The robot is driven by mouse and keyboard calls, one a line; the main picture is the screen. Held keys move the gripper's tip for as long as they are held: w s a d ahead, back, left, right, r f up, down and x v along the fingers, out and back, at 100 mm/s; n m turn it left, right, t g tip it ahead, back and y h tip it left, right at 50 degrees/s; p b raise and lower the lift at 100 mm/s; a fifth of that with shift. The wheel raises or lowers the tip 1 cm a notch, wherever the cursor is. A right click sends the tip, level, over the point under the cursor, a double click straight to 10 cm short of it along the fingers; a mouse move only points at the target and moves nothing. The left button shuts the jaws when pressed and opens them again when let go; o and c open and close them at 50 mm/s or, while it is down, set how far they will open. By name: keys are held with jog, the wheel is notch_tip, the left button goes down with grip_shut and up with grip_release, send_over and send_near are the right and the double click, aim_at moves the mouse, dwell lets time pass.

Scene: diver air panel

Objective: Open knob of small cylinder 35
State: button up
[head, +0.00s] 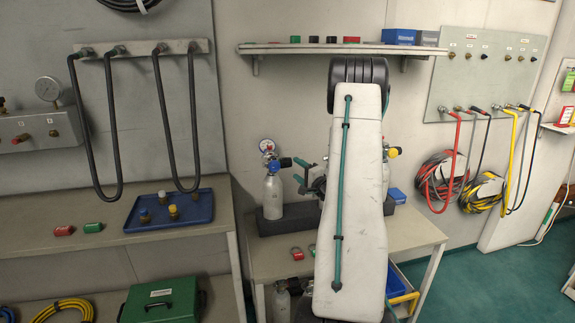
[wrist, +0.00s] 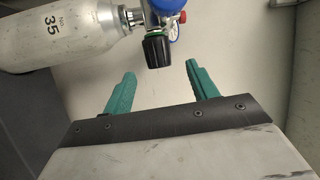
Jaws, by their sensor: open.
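Small cylinder 35 (wrist: 52,38) is a silver-white bottle marked "No. 35" in the wrist view, lying across the upper left of that picture. Its black knob (wrist: 156,51) shows beyond the gap between my fingertips, apart from them. In the head view the cylinder (head: 272,196) stands upright, with a blue valve and a round gauge on top, and its dark knob (head: 285,162) points right. My gripper (wrist: 160,75) has two green fingers, spread open and empty. In the head view my gripper (head: 300,171) is just right of the knob, partly hidden by my arm.
The cylinder stands in a dark block (head: 265,226) on a bench. A second yellow-knobbed valve (head: 392,152) shows right of my arm. A shelf (head: 290,48) hangs above. A blue tray (head: 150,220) and red and green pieces lie on the left bench.

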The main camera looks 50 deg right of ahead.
aim_at(290, 165)
jog(key=shift+a+r+g, duration=0.1)
jog(key=shift+g, duration=0.2)
jog(key=shift+w, duration=0.25)
jog(key=x, duration=0.7)
jog(key=c, duration=1)
